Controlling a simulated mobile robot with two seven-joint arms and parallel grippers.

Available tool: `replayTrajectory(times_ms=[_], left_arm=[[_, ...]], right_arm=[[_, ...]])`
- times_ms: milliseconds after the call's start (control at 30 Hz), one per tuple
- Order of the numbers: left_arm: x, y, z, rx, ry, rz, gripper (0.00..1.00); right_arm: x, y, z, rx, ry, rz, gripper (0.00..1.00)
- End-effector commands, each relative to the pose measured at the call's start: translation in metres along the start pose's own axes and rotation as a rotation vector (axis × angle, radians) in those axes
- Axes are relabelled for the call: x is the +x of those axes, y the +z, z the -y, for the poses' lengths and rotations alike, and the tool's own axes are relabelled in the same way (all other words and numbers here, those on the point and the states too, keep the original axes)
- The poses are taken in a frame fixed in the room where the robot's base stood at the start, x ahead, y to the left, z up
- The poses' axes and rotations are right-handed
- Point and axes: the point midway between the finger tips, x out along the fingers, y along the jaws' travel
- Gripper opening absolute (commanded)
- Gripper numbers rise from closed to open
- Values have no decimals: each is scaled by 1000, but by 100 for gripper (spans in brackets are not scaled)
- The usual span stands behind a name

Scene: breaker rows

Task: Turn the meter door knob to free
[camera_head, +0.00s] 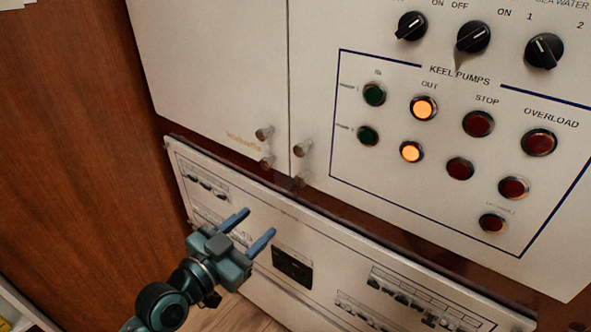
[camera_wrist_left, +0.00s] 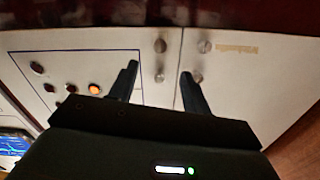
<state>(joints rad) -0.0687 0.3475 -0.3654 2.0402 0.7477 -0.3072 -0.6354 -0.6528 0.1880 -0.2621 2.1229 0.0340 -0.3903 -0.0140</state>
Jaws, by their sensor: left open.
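I cannot tell which is the meter door knob. My left gripper (camera_head: 258,222) is open and empty, below the knobs in the head view and apart from them.
The right door carries a blue-outlined keel pumps panel (camera_head: 430,75) with lit orange lamps, red and green buttons, and black rotary switches (camera_head: 473,37) above. A lower white breaker panel (camera_head: 340,262) lies behind my left gripper. A brown wood wall (camera_head: 75,140) stands at left.

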Motion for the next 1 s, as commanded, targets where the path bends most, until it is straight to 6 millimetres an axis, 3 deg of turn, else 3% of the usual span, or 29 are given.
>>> replayTrajectory(times_ms=[267, 700, 1000], left_arm=[[23, -9, 3, 12, 5, -22, 48], [111, -10, 2, 12, 7, -21, 48], [134, -9, 1, 14, 6, -19, 48]], right_arm=[[-6, 5, 8, 3, -15, 17, 0], [-6, 10, 3, 11, 3, 39, 0], [-5, 6, 1, 13, 8, 31, 0]])
